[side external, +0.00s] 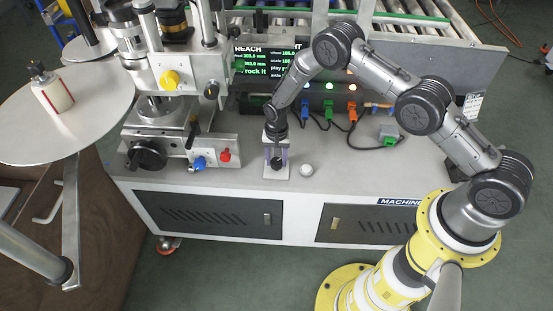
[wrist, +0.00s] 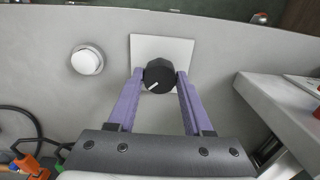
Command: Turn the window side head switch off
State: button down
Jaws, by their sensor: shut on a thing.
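A black rotary switch knob (wrist: 159,74) sits on a square pale plate (wrist: 176,46) on the machine's grey top. A short white pointer line on the knob points to the lower left in the wrist view. My gripper (wrist: 160,84) has its two purple fingers shut on the knob's sides. In the side external view my gripper (side external: 276,154) points down over the same plate, and the knob (side external: 277,164) shows low between the fingers. No label on the switch can be read in either view.
A white round knob or button (wrist: 87,60) stands beside the plate; it also shows in the side external view (side external: 307,170). The labeller head with blue (side external: 199,163) and red knobs (side external: 225,155) stands left. Cables and coloured connectors (side external: 329,113) lie behind.

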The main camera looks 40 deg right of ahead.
aim_at(276, 161)
jog(key=shift+n, duration=0.3)
jog(key=n, duration=0.3)
jog(key=shift+n, duration=0.3)
jog(key=n, duration=0.4)
jog(key=shift+n, duration=0.3)
jog(key=n, duration=0.4)
jog(key=shift+n, duration=2.5)
jog(key=shift+c, duration=1.5)
grip_release()
notch_tip(276, 161, up, 14)
